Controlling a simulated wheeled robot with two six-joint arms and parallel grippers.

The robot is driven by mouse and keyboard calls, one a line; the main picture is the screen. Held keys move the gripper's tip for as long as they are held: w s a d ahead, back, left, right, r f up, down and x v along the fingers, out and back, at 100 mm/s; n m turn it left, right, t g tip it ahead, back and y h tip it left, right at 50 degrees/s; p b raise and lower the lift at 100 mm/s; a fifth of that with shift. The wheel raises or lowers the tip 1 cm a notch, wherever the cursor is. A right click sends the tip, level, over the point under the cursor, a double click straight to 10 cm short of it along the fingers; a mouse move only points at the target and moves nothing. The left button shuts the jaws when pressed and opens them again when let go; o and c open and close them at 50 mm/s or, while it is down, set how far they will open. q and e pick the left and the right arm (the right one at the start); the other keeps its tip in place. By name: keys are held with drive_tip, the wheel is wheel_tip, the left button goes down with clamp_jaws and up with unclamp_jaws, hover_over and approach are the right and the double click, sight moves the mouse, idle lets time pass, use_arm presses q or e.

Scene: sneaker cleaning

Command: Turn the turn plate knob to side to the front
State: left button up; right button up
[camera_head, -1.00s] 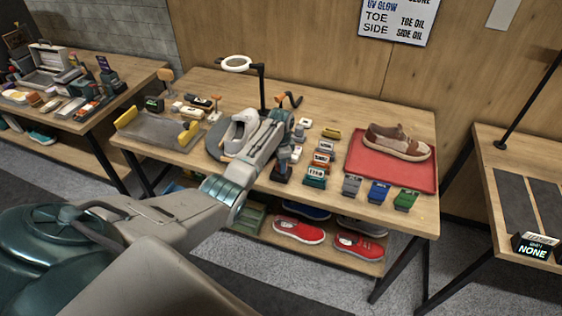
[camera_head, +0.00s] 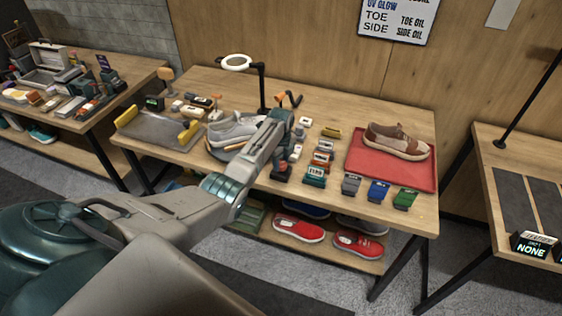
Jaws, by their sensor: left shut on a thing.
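A light grey sneaker (camera_head: 232,130) lies on the round turn plate (camera_head: 213,149) at the left middle of the table. Its side faces the front, with its length running roughly left to right. My left arm crosses in front of the plate and hides part of the plate and the shoe's lower right. My left gripper (camera_head: 281,173) points down by the front edge of the table, right of the plate. It is shut on what seems to be the turn plate knob, which the gripper mostly hides. My right gripper is not in view.
A ring lamp (camera_head: 237,62) on a black post stands behind the plate. A grey tray (camera_head: 155,132) is at the left. Several small bottles and blocks stand right of my gripper. A red mat (camera_head: 365,172) holds a brown sneaker (camera_head: 397,141). Red shoes (camera_head: 299,229) lie on the shelf below.

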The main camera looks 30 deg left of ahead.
use_arm(q)
drive_tip(key=m, duration=0.4)
drive_tip(key=shift+w+r+m, duration=0.1)
drive_tip(key=shift+m, duration=2.2)
drive_tip(key=o, duration=1)
